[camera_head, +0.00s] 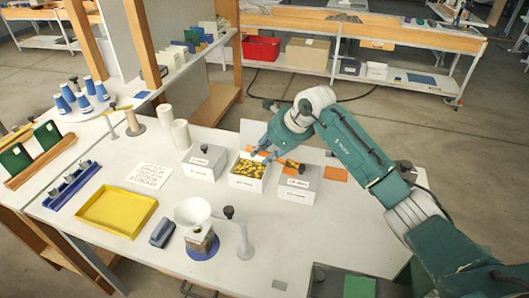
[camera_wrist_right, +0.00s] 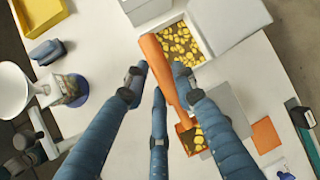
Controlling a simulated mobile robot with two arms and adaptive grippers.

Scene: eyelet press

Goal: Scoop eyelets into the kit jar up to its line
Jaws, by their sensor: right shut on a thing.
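My right gripper (camera_head: 268,150) is shut on the orange handle of the scoop (camera_wrist_right: 158,66), its fingers around the handle in the wrist view. The scoop's pan (camera_wrist_right: 186,126) holds yellow eyelets and is held above the grey-lidded box beside the open bin. The open white bin (camera_head: 238,184) has its lid up and contains many yellow eyelets (camera_wrist_right: 180,42). The kit jar (camera_head: 201,242) stands on a blue disc (camera_head: 206,252) beneath a white funnel (camera_head: 192,210), left of and nearer than the bin. Its line cannot be made out. My left gripper is out of view.
Lidded boxes (camera_head: 205,160) (camera_head: 299,183) flank the bin. A grey post with a black knob (camera_head: 243,240) stands right of the jar. A yellow tray (camera_head: 117,210) and dark blue block (camera_head: 162,232) lie to the left. The front-right white tabletop is mostly clear.

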